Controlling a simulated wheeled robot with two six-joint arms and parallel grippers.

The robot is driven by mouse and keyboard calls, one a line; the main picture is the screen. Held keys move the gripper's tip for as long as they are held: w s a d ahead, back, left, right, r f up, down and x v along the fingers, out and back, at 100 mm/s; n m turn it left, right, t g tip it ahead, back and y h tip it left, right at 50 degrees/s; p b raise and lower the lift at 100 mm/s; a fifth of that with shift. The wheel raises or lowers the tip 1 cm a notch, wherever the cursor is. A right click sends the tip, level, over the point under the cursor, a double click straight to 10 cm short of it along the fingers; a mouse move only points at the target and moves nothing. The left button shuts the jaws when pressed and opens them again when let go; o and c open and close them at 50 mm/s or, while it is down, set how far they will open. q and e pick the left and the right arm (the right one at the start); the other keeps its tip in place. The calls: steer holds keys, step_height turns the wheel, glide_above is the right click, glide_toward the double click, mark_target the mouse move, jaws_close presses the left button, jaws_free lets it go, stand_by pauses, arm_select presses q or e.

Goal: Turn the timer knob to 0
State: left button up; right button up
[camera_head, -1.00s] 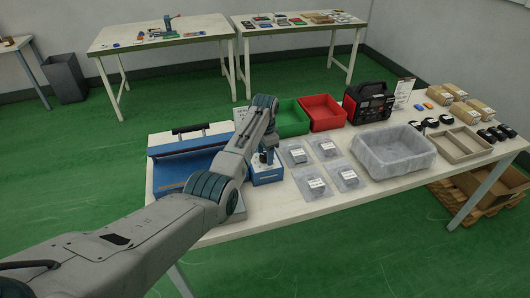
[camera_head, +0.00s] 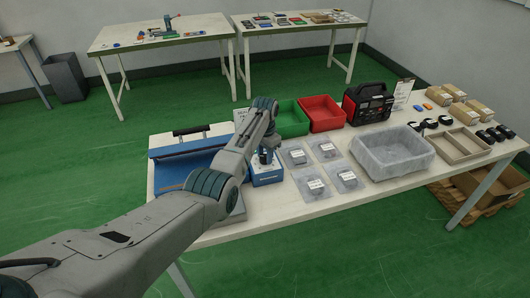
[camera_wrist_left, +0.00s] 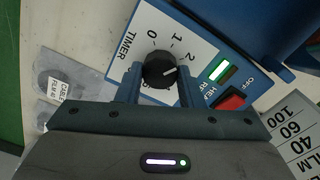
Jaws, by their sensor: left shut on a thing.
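The black timer knob (camera_wrist_left: 160,70) sits on a white panel (camera_wrist_left: 143,45) marked TIMER, with 0, 1 and 2 along its upper edge. A short white mark on the knob points to the right side, nearer the 2 than the 0. My left gripper (camera_wrist_left: 158,80) is shut on the knob, one finger on each side. In the head view my left gripper (camera_head: 265,156) is over the small blue control box (camera_head: 267,178); the knob is hidden there. My right gripper is out of view.
A red switch (camera_wrist_left: 231,102) and a lit green indicator (camera_wrist_left: 218,70) are close to the right finger. The blue sealer (camera_head: 180,168) stands left of the box. Labelled bags (camera_head: 315,188) and a clear-lined bin (camera_head: 394,150) are to its right; green (camera_head: 290,118) and red (camera_head: 323,113) trays are behind.

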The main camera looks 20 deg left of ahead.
mark_target(264, 156)
arm_select(q)
steer(key=n+p, duration=0.1)
steer(key=n, duration=0.2)
steer(key=shift+r+n, duration=0.15)
steer(key=shift+n, duration=0.15)
steer(key=n+p, duration=0.1)
steer(key=n, duration=0.2)
steer(key=shift+a+n, duration=0.1)
steer(key=shift+n, duration=0.2)
steer(key=n+p, duration=0.1)
steer(key=n, duration=0.3)
steer(key=shift+n+p, duration=0.35)
steer(key=shift+n, duration=1.55)
steer(key=shift+w, duration=0.1)
steer(key=o, duration=1)
steer(key=shift+r, duration=0.4)
step_height(264, 156, up, 10)
steer(key=b, duration=0.1)
